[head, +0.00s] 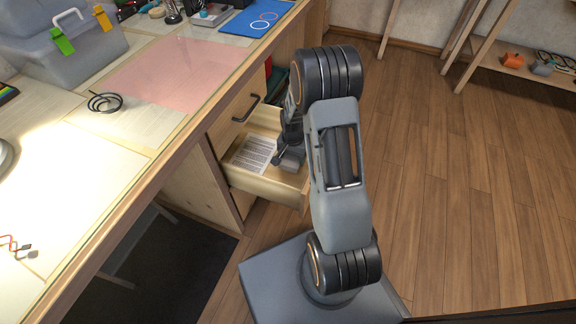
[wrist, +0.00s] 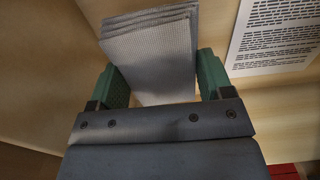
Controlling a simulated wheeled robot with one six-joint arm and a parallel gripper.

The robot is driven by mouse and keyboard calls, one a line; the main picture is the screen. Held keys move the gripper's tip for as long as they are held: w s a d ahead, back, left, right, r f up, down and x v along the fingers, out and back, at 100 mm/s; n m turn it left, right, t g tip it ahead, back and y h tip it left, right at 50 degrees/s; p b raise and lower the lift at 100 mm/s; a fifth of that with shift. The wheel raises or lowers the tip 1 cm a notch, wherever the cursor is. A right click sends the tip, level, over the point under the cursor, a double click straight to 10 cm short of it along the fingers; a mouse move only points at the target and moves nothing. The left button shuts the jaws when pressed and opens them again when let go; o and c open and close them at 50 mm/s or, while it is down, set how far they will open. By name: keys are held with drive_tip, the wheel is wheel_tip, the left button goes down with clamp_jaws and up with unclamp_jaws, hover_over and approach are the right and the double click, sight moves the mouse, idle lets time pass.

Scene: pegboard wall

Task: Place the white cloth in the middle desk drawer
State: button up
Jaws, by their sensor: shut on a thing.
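The white cloth (wrist: 150,48), folded in layers and greyish in shadow, sits between the two green fingers of my gripper (wrist: 162,78) in the wrist view. My gripper is shut on it. In the head view my gripper (head: 286,158) reaches down into the right part of an open desk drawer (head: 262,189); the cloth cannot be made out there. A closed drawer front with a dark handle (head: 246,108) is above the open drawer. Whether the cloth touches the drawer floor cannot be told.
A printed sheet (head: 252,154) lies in the drawer, left of my gripper; it also shows in the wrist view (wrist: 276,36). The desk top above holds a pink mat (head: 172,72), a coiled cable (head: 105,102) and a grey toolbox (head: 65,50). The wooden floor to the right is clear.

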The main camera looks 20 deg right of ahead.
sight(292, 157)
drive_tip(key=shift+f+b, duration=0.85)
drive_tip(key=shift+f, duration=1.7)
drive_tip(key=shift+f, duration=0.15)
drive_tip(key=o, duration=0.9)
wheel_tip(292, 157, up, 12)
drive_tip(key=p, duration=0.4)
drive_tip(key=shift+f, duration=0.25)
drive_tip(key=s+a+r+n+t, duration=0.1)
drive_tip(key=s+a+r+n, duration=0.3)
drive_tip(key=s+r, duration=0.3)
drive_tip(key=s+a+r+n+t, duration=0.1)
drive_tip(key=s+a+r+n, duration=0.4)
drive_tip(key=s+r, duration=0.3)
wheel_tip(292, 157, up, 4)
drive_tip(key=shift+s+a+r+n+t+p, duration=0.15)
drive_tip(key=shift+a+n+t+p, duration=0.15)
drive_tip(key=shift+a+t, duration=0.1)
